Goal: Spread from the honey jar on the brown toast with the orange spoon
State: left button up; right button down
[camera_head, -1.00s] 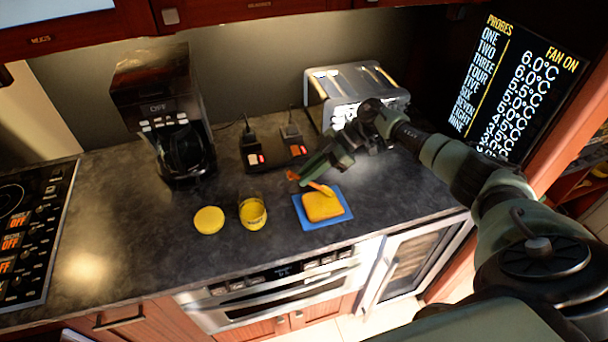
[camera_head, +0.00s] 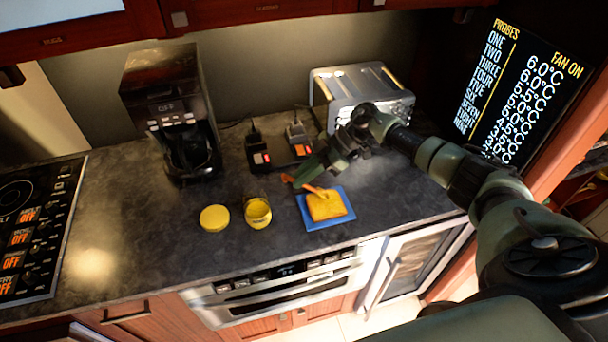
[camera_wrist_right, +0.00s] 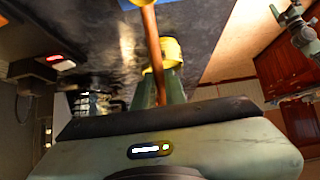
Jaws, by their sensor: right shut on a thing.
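The toast (camera_head: 326,208), golden yellow here, lies on a blue square mat (camera_head: 343,221) near the counter's front edge. The open honey jar (camera_head: 258,213), with yellow contents, stands left of it. My right gripper (camera_head: 304,175) is shut on the orange spoon (camera_head: 318,190), above and behind the toast. The spoon's far end is over the toast's back part; I cannot tell whether it touches. In the right wrist view the spoon's handle (camera_wrist_right: 153,45) runs up from between the fingers (camera_wrist_right: 165,90), hiding part of a yellow thing behind it. My left gripper is out of view.
A yellow round lid (camera_head: 214,218) lies left of the jar. A coffee maker (camera_head: 165,85), two small black devices (camera_head: 257,152) and a toaster (camera_head: 350,85) stand at the back. A cooktop (camera_head: 40,225) is at the left. The counter between cooktop and lid is clear.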

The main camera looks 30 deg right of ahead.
jog(key=shift+a, duration=0.1)
jog(key=shift+w+a+f, duration=0.1)
jog(key=shift+w+a, duration=0.1)
jog(key=shift+a, duration=0.45)
jog(key=shift+w+a, duration=0.15)
jog(key=shift+a, duration=0.5)
jog(key=shift+r, duration=3.5)
